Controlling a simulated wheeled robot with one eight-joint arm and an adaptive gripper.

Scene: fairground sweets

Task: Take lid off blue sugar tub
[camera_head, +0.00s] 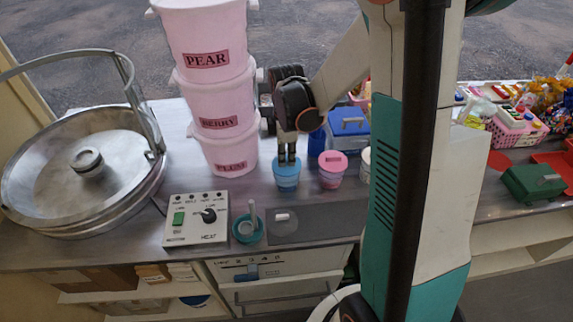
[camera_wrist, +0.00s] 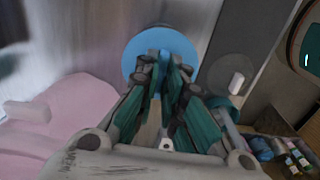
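The blue sugar tub (camera_head: 286,183) stands on the metal counter with its blue lid (camera_head: 278,171) seated on top. In the wrist view the round blue lid (camera_wrist: 133,58) lies straight beyond my fingertips. My gripper (camera_head: 287,160) points down at the middle of the lid from above. In the wrist view my gripper (camera_wrist: 165,72) has its fingers drawn close together, with a narrow blue part between the tips. They look shut on the lid's grip, which they mostly hide.
A pink tub (camera_head: 331,181) stands close on the right, a blue box (camera_head: 348,128) behind it. Stacked pink buckets (camera_head: 231,156) rise on the left. A control box (camera_head: 195,222) and a teal bowl (camera_head: 240,236) are at the front. A dark grey plate (camera_head: 315,228) lies in front.

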